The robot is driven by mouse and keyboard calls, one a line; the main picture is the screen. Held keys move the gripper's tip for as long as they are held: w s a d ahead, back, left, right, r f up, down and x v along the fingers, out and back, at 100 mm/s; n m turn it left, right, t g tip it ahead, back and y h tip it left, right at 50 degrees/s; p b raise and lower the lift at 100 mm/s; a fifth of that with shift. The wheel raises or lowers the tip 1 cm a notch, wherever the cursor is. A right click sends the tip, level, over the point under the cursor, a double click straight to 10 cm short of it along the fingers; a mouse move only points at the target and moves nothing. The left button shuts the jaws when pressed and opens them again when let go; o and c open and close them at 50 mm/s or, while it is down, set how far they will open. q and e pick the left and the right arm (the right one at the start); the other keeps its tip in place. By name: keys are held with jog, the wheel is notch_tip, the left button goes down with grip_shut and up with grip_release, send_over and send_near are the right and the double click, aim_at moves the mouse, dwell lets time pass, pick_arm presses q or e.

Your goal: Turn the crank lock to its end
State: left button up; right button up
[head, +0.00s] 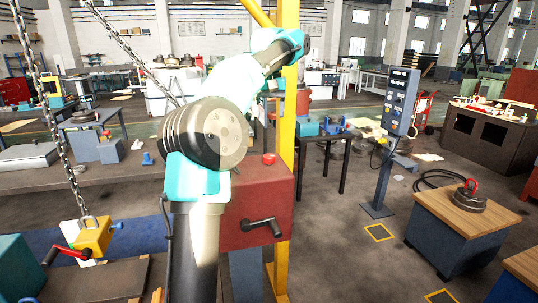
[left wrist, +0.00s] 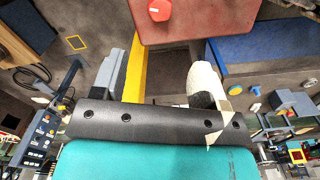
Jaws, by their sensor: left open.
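A black crank handle (head: 262,226) sticks out from the front of a red box (head: 278,192) in the head view. A red button (head: 268,159) is on top of that box. The box (left wrist: 192,18) and button (left wrist: 159,10) also show at the top of the left wrist view, where the crank is out of sight. My left gripper (left wrist: 163,68) is open with nothing between its fingers, apart from the box. In the head view its fingers are hard to make out beyond my raised arm. A lever with a red grip (head: 68,254) is at the lower left. My right gripper is not seen.
A yellow column (head: 287,130) stands right behind the red box, close to my left gripper. Chains (head: 52,120) hang at the left above a yellow block (head: 92,238). A control panel (head: 400,100) and a wood-topped cabinet (head: 455,217) stand to the right, with open floor between.

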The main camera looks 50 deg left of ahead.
aim_at(269, 155)
pick_arm(q)
notch_tip(269, 155, down, 14)
jog(key=shift+f, duration=0.2)
dwell(0.4)
jog(key=shift+c, duration=0.5)
jog(key=c, duration=0.8)
